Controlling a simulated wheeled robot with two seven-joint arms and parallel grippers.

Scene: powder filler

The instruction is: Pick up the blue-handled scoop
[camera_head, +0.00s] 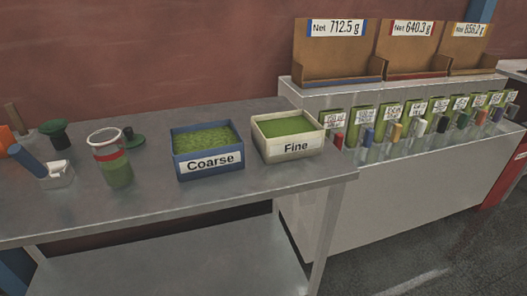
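The blue-handled scoop (28,161) lies near the left end of the grey metal table (250,206). Its thick blue handle slants up to the left. Its whitish scoop head (59,176) is at the lower right end of the handle. Nothing holds it. Neither of my grippers is in view.
Behind the scoop are a dark green item (56,129), a brown handle (14,117) and an orange piece (5,140). To its right stand a clear jar (115,174), the Coarse bin (209,170) and the Fine bin (289,152). The table's front strip is clear.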

